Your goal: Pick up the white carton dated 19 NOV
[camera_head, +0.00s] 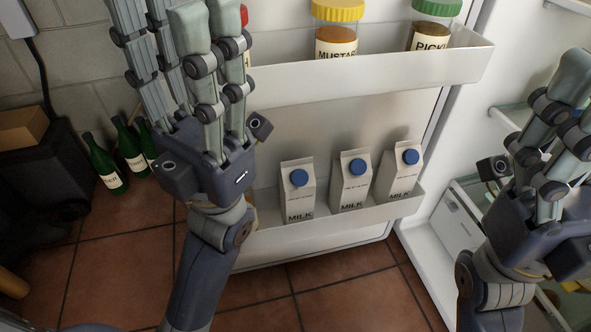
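Three white milk cartons with blue caps stand side by side in the lower shelf (330,217) of the open fridge door: a left carton (298,208), a middle carton (351,195) and a right carton (400,184). Each has a small line of print above the word MILK, too small for me to read as a date. My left gripper (172,40) is up in front of the door, left of the cartons, fingers extended and apart, holding nothing that I see. My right gripper (562,95) is at the right edge, right of the cartons, fingers extended and partly cut off. Neither touches a carton.
An upper door shelf (395,75) above the cartons holds a mustard jar (337,35) and a pickle jar (433,32). Green bottles (105,165) stand on the tiled floor at left. The fridge interior (470,120) is at right. The space before the cartons is clear.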

